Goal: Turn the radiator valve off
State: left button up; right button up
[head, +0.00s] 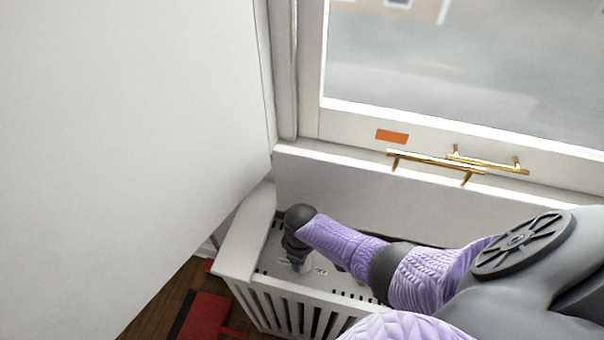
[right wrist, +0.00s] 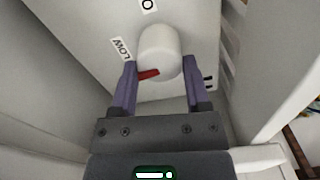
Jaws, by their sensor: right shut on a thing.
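The radiator valve is a round white knob (right wrist: 158,45) with a red pointer (right wrist: 148,74), set on the radiator's white top panel. In the right wrist view the pointer points left and slightly down, below the LOW label (right wrist: 121,49). My right gripper (right wrist: 161,68) has a purple finger on each side of the knob and is shut on it. In the head view my right gripper (head: 296,265) reaches down to the panel and hides most of the knob. An OFF label (head: 320,271) shows just right of it. My left gripper is not in view.
The slatted white radiator cover (head: 245,245) surrounds the panel. A window ledge with brass handles (head: 435,162) and an orange sticker (head: 392,136) lies behind. A large white surface (head: 120,120) fills the left side. A red object (head: 203,315) is on the wooden floor.

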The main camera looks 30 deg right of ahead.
jog(key=shift+m, duration=0.9)
jog(key=m+p, duration=0.1)
jog(key=m, duration=0.1)
jog(key=shift+m, duration=0.4)
jog(key=m+p, duration=0.1)
jog(key=m, duration=0.9)
jog(key=shift+d+m+p, duration=0.1)
jog(key=shift+m+p, duration=0.2)
jog(key=shift+m, duration=2.4)
jog(key=o, duration=1.3)
